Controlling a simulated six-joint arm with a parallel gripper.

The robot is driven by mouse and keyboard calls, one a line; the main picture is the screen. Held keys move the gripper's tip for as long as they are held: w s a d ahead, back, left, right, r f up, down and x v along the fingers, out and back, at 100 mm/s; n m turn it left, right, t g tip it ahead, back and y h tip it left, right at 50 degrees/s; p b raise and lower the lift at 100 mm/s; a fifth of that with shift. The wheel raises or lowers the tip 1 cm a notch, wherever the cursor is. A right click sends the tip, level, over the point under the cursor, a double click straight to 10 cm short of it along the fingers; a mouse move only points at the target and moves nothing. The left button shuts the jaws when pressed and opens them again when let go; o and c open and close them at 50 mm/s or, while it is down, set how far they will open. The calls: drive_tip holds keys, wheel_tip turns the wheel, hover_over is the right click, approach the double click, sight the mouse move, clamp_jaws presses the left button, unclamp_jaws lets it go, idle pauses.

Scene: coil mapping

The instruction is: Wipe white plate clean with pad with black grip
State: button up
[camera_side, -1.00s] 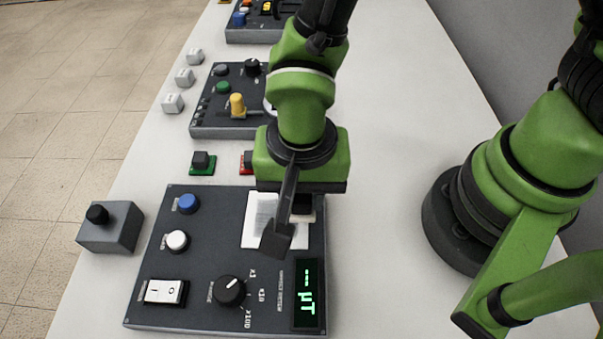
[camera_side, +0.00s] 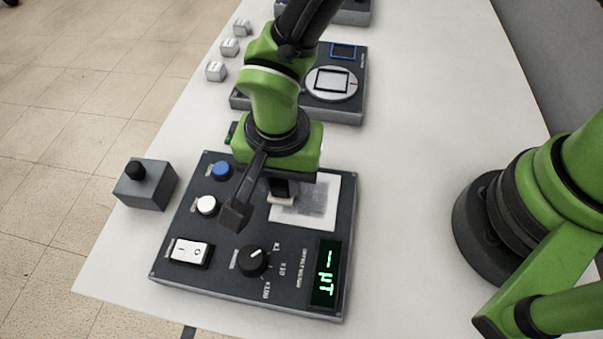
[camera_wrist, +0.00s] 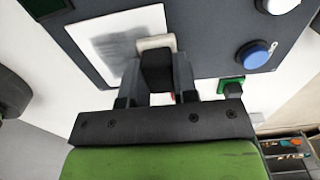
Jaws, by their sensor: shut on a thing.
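The white plate (camera_side: 331,187) lies on the dark control panel (camera_side: 215,285), with a grey smudge over much of its middle; it also shows in the wrist view (camera_wrist: 75,33). My gripper (camera_side: 268,187) is shut on the black grip of the pad, which stands between the two fingers in the wrist view (camera_wrist: 157,72). The pad's pale base (camera_side: 281,201) sits low at the plate's left edge in the side view and appears to touch it; it also shows in the wrist view (camera_wrist: 157,42). My gripper hides the plate's upper left part in the side view.
On the panel are a blue button (camera_side: 221,170), a white button (camera_side: 207,205), a white rocker switch (camera_side: 190,252), a black knob (camera_side: 252,260) and a lit display (camera_side: 327,273). A grey box (camera_side: 147,190) stands left. Another device (camera_side: 345,108) stands behind.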

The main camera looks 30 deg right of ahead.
sight(331, 203)
drive_tip(key=shift+s+d, duration=2.4)
drive_tip(key=shift+s+a, duration=0.1)
drive_tip(key=shift+s, duration=0.15)
drive_tip(key=shift+a, duration=0.3)
drive_tip(key=shift+w+a, duration=2.4)
drive_tip(key=shift+w, duration=0.05)
drive_tip(key=s+d, duration=0.5)
wheel_tip(331, 203, up, 8)
drive_tip(key=shift+d, duration=0.1)
